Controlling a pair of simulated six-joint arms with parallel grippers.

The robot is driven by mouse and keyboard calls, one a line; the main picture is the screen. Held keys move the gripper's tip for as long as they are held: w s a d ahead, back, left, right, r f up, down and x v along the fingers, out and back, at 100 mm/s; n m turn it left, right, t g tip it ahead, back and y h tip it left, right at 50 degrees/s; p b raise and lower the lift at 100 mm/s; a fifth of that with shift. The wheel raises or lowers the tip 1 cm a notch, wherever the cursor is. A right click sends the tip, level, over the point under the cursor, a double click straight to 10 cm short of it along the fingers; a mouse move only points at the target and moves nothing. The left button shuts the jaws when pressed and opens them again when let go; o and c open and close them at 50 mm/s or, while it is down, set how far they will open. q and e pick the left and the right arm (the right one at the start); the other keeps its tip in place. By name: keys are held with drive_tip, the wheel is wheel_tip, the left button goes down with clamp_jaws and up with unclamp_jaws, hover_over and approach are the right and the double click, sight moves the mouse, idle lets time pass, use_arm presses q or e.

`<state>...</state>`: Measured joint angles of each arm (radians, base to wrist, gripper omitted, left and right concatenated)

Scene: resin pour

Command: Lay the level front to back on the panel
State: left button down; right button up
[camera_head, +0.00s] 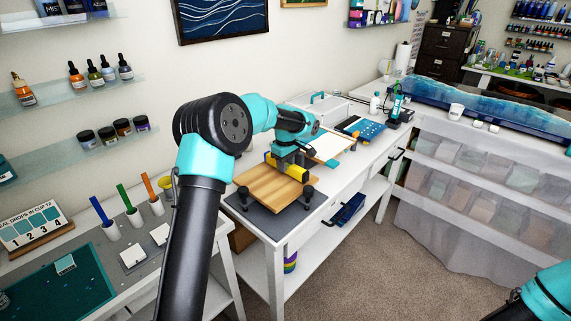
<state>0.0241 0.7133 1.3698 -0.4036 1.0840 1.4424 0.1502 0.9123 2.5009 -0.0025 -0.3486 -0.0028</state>
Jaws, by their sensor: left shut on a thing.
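The wooden panel (262,193) lies on the corner of the white table, with black knob-like supports at its near corners. The yellow level (295,172) is at the panel's far right part, directly under my left gripper (288,160). My left gripper points down and is shut on the level. The gripper hides part of the level, and I cannot tell whether the level touches the panel or hangs just above it. My right arm shows only as a link at the bottom right; its gripper is out of view.
A dark grey mat (275,221) lies under the panel. Behind it are a white board (335,143) and a blue tray (362,129). At left, a bench holds upright blue, green and orange sticks in white cups (131,215). The panel's front left part is bare.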

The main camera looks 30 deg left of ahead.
use_arm(q)
drive_tip(key=shift+f, duration=0.3)
drive_tip(key=c, duration=0.8)
unclamp_jaws()
drive_tip(key=shift+c, duration=0.2)
drive_tip(key=shift+r, duration=0.1)
wheel_tip(320, 180, up, 13)
drive_tip(key=shift+d, duration=0.1)
